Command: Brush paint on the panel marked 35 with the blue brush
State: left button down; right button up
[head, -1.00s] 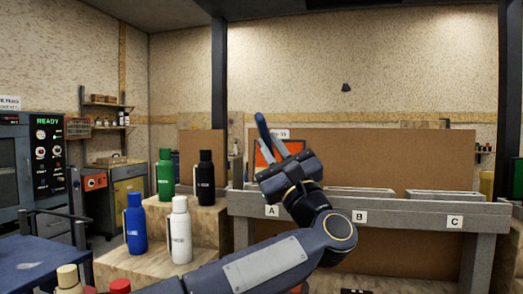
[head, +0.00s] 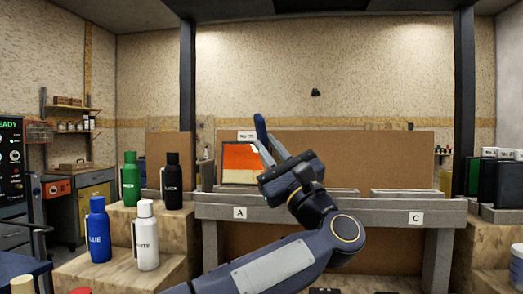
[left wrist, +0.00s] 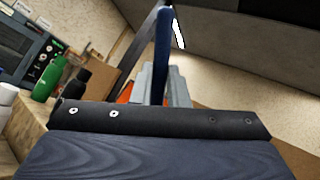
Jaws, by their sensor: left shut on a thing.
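My left gripper (head: 264,152) is shut on the blue brush (head: 260,127), which points up and leans slightly left. In the left wrist view the brush (left wrist: 162,55) stands up between the two grey fingers (left wrist: 160,85). In the head view the gripper overlaps the panel's right edge; contact cannot be told. The right gripper is not in view.
The grey bench (head: 325,211) carries signs A (head: 240,213) and C (head: 416,218); my arm hides the middle. Green (head: 131,180), black (head: 172,182), blue (head: 98,230) and white (head: 147,236) bottles stand on wooden steps at left. Dark upright items (head: 490,180) stand at right.

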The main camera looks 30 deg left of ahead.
pick_arm(q)
jog(key=shift+f+b, duration=0.1)
jog(key=shift+b, duration=0.5)
jog(key=s+a+b, duration=0.3)
jog(key=a+b, duration=0.5)
jog(key=a, duration=0.3)
jog(key=shift+s+a, duration=0.25)
jog(key=shift+s, duration=0.05)
dwell(0.3)
